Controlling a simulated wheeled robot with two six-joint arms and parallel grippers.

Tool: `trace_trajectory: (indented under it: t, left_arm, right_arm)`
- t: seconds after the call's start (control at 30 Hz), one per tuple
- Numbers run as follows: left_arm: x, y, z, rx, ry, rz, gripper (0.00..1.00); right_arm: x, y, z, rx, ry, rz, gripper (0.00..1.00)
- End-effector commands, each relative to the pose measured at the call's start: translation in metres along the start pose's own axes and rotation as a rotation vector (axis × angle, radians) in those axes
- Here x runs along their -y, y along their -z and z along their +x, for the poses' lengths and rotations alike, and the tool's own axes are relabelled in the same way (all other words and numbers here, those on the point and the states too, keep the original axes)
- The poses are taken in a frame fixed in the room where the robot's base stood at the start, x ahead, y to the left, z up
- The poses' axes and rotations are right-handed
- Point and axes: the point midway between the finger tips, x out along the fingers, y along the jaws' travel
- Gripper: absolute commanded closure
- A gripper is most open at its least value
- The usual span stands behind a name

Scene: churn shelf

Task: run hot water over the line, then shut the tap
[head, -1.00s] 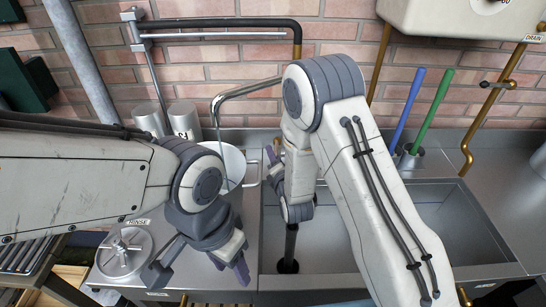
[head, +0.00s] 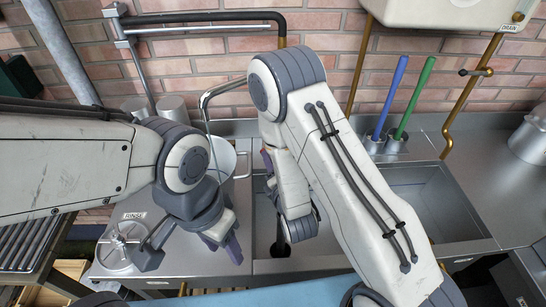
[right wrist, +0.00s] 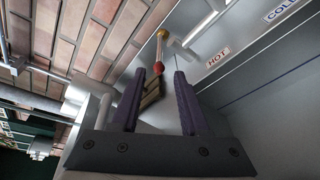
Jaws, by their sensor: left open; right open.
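My right gripper (right wrist: 160,95) is open in the right wrist view. A brass tap handle with a red part (right wrist: 156,73) shows between and beyond its fingers; contact cannot be told. A HOT label (right wrist: 217,58) and a COLD label (right wrist: 283,10) are on the metal to its right. In the head view my right arm hides most of that gripper. A bent metal spout (head: 206,96) stands over a white pot (head: 228,165). A thin pale streak runs down from the spout; I cannot tell if it is water. My left gripper (head: 192,255) is open and empty over the left counter.
A sink basin (head: 455,205) lies behind my right arm. Blue (head: 391,98) and green (head: 417,97) handles stand in holders behind it. A round lid (head: 120,252) by a RINSE label is at the left. A white tank (head: 450,10) hangs on the brick wall.

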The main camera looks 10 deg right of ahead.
Motion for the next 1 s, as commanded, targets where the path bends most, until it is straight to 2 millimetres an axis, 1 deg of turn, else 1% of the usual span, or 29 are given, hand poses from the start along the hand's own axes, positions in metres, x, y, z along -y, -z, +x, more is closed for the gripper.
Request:
trace_trajectory:
  t: [0.03,0.2,0.37,0.67,0.7,0.77,0.8,0.87,0.97,1.0]
  left_arm:
    - [-0.001,0.001,-0.014,0.000,0.000,0.000,0.50]
    - [-0.002,0.001,-0.028,0.000,0.000,0.000,0.50]
    - [-0.002,0.002,-0.033,0.001,0.000,0.000,0.50]
    - [-0.002,0.002,-0.032,0.001,0.000,0.000,0.50]
    - [-0.002,0.002,-0.032,0.001,0.000,0.000,0.50]
    - [-0.002,0.002,-0.032,0.001,0.000,0.000,0.50]
    - [-0.002,0.002,-0.032,0.001,0.000,0.000,0.50]
    - [-0.002,0.002,-0.032,0.001,0.000,0.000,0.50]
    - [-0.002,0.002,-0.032,0.001,0.000,0.000,0.50]
    - [-0.002,0.002,-0.032,0.001,0.000,0.000,0.50]
  right_arm:
    - [-0.004,-0.002,-0.005,-0.004,0.004,-0.002,0.55]
    - [-0.003,-0.001,-0.013,-0.004,0.002,-0.002,0.55]
    - [-0.001,0.000,-0.016,-0.002,-0.001,-0.002,0.55]
    - [0.000,0.000,-0.016,-0.001,-0.002,-0.001,0.55]
    - [0.000,0.000,-0.016,-0.001,-0.002,0.000,0.71]
    - [0.000,-0.001,-0.015,-0.003,0.004,0.014,0.94]
    - [0.000,-0.002,-0.014,-0.004,0.014,0.036,1.00]
    - [0.001,-0.005,-0.011,-0.009,0.042,0.098,1.00]
    - [0.003,-0.015,-0.004,-0.019,0.129,0.285,1.00]
    - [0.004,-0.019,-0.002,-0.021,0.176,0.384,1.00]
